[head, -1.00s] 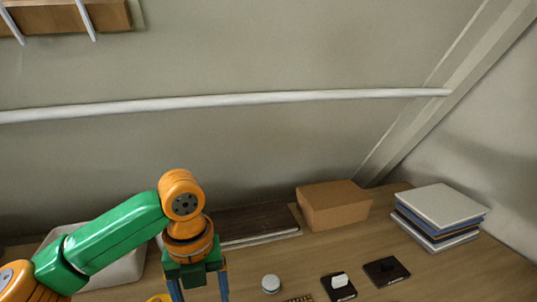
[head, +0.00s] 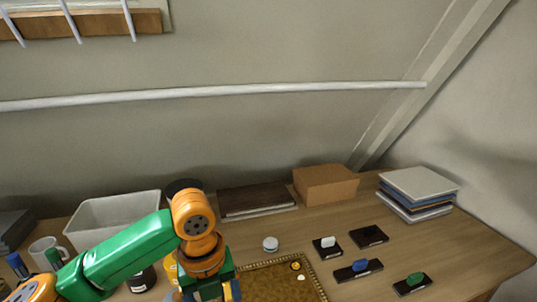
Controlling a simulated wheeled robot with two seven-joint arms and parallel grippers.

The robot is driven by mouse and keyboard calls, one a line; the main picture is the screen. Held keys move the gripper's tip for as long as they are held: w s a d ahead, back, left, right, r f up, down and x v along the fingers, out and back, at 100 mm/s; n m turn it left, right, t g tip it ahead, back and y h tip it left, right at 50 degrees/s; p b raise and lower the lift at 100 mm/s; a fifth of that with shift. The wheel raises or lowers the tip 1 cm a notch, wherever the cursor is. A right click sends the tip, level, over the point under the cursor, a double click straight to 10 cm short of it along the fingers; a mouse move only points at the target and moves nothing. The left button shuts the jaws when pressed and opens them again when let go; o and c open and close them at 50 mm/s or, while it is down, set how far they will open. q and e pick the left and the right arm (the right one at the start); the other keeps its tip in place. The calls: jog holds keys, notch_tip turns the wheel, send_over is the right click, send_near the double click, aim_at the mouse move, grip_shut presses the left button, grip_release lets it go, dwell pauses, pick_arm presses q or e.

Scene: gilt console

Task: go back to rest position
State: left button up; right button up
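My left arm comes in from the left. Its gripper (head: 210,292) points down over the front of the wooden table, beside the left part of a gilt-rimmed tray (head: 311,272). The fingertips are cut off or hidden at the bottom edge, so I cannot tell whether it is open or whether it holds anything. My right gripper is not in view. The tray has a brown inside with a small round gold and white piece (head: 296,266) and a small pale piece (head: 301,277) on it.
Right of the tray lie dark blocks with white (head: 327,242), black (head: 369,235), blue (head: 361,265) and green (head: 414,279) tops. A small white-topped round item (head: 270,244), a cardboard box (head: 325,185), stacked books (head: 418,187), a grey bin (head: 98,213) and a mug (head: 44,250) stand around.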

pick_arm(q)
jog(key=s+d+f+n+t+h, duration=0.1)
jog(key=s+d+f+n+h, duration=0.2)
jog(key=f+n, duration=0.4)
jog(key=s+d+f+n+t+h, duration=0.1)
jog(key=s+d+f+n+h, duration=0.2)
jog(key=f+n, duration=0.4)
jog(key=s+a+f+n+t+y, duration=0.1)
jog(key=s+a+f+n+y, duration=0.25)
jog(key=a+n, duration=0.4)
jog(key=s+a+f+n+y, duration=0.2)
jog(key=s+a+n+y, duration=0.1)
jog(key=s+a+n, duration=0.4)
notch_tip(320, 180, down, 22)
jog(key=n+g+b, duration=0.1)
jog(key=b, duration=0.5)
jog(key=s+a+f+g+b, duration=0.1)
jog(key=s+f+b, duration=0.3)
jog(key=s+f, duration=0.9)
jog(key=shift+f, duration=0.95)
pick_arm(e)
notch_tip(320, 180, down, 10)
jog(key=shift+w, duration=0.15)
